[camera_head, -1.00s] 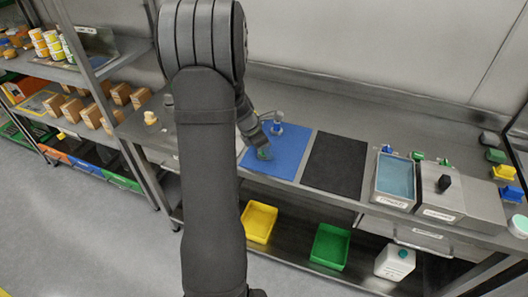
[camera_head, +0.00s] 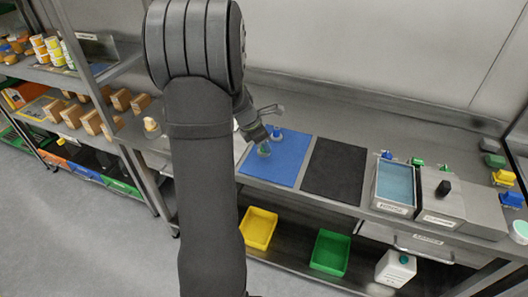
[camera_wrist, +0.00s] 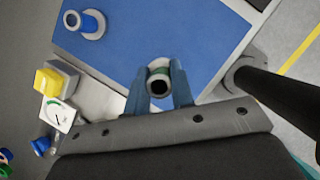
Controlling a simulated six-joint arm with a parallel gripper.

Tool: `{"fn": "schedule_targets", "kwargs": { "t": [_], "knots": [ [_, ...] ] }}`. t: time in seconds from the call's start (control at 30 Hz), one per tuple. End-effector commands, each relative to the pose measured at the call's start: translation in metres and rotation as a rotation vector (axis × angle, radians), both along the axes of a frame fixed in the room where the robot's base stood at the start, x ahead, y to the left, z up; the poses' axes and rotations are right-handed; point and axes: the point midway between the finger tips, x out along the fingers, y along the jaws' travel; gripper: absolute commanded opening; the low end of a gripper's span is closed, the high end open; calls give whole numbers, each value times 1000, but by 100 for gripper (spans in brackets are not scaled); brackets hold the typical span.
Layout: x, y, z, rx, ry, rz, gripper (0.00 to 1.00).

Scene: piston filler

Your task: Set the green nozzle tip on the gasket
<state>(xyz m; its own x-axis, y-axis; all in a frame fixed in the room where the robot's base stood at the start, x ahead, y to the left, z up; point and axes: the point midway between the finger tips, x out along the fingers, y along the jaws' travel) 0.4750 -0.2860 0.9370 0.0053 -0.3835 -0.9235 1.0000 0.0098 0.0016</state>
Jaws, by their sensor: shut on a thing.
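My gripper (camera_wrist: 160,76) is shut on a small round piece with a green band and a dark open bore, which looks like the green nozzle tip (camera_wrist: 159,71). The tip is between the two blue fingers, its bore facing the wrist camera. In the head view the green tip (camera_head: 264,150) shows low over the blue mat (camera_head: 286,170); whether it touches the mat I cannot tell. A blue cylinder with a pale ring at its foot (camera_wrist: 87,24) stands on the mat, apart from the gripper. I cannot make out a separate gasket; the gripper may hide it.
A black mat (camera_head: 336,168) lies right of the blue one. Beyond it are a blue-filled tray (camera_head: 394,184) and a metal box with a black knob (camera_head: 443,187). Left in the wrist view are a yellow-topped block (camera_wrist: 54,80) and a dial gauge (camera_wrist: 58,116).

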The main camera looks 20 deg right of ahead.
Motion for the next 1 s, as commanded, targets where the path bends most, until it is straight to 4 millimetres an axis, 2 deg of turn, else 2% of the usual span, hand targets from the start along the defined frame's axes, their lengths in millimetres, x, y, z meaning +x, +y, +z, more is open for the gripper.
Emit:
{"fn": "schedule_targets", "kwargs": {
  "t": [0.03,0.3,0.5,0.6,0.67,0.77,0.87,1.0],
  "knots": [
    [-12,-7,7,-1,-2,-8,0],
    [-66,-35,42,-1,-2,-7,0],
    [-92,-49,60,-1,0,-5,0],
    [-95,-52,65,0,1,3,0],
    [-88,-50,67,0,1,20,0],
    [-63,-43,72,-1,1,71,0],
    [-24,-28,77,-2,1,147,0],
    [38,6,85,-1,1,271,0]
  ]
}}
